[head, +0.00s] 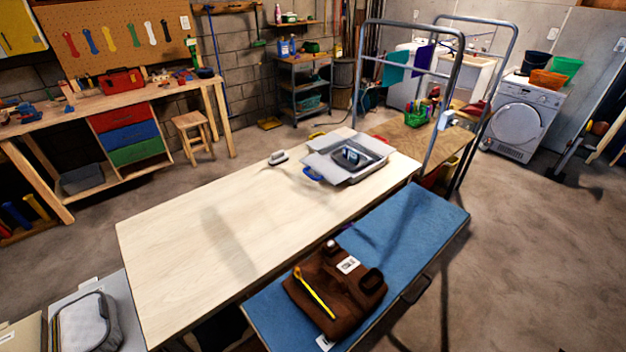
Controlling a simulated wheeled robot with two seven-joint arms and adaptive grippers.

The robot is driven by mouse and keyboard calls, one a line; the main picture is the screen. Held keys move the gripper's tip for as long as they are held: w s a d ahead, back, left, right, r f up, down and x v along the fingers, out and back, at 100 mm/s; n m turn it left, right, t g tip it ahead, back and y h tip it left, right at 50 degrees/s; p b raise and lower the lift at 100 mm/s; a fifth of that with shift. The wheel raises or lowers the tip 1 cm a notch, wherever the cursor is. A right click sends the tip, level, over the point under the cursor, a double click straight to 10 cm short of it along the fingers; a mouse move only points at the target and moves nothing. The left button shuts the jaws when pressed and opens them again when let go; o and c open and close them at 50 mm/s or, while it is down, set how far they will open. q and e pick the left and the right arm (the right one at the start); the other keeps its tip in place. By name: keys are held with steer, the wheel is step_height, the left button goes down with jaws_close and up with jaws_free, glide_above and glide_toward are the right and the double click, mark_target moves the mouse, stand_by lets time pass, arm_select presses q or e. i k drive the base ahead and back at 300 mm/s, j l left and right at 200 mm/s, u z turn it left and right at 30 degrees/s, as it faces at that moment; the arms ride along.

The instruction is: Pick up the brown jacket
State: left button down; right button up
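The brown jacket (350,312) lies bunched or folded on a blue padded top (425,215) at the lower middle of the head view. A yellow stick-like thing (315,291), a white tag or card (348,264) and a dark rounded thing (372,281) lie on it or are attached to it; I cannot tell which. A small light knob-like thing (332,244) is at its far edge. Neither of my grippers is in the head view, and nothing is seen touching the jacket.
A long pale wooden table (190,235) runs alongside the blue top. It bears a grey tray-like box (345,170) and a small grey block (278,158). A tall metal frame (452,85) stands at the blue top's far end. Open concrete floor (545,260) lies to the right.

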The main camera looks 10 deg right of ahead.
mark_target(334, 288)
steer(key=k+z, duration=0.75)
steer(key=k+l+z, duration=0.2)
steer(key=z, duration=0.15)
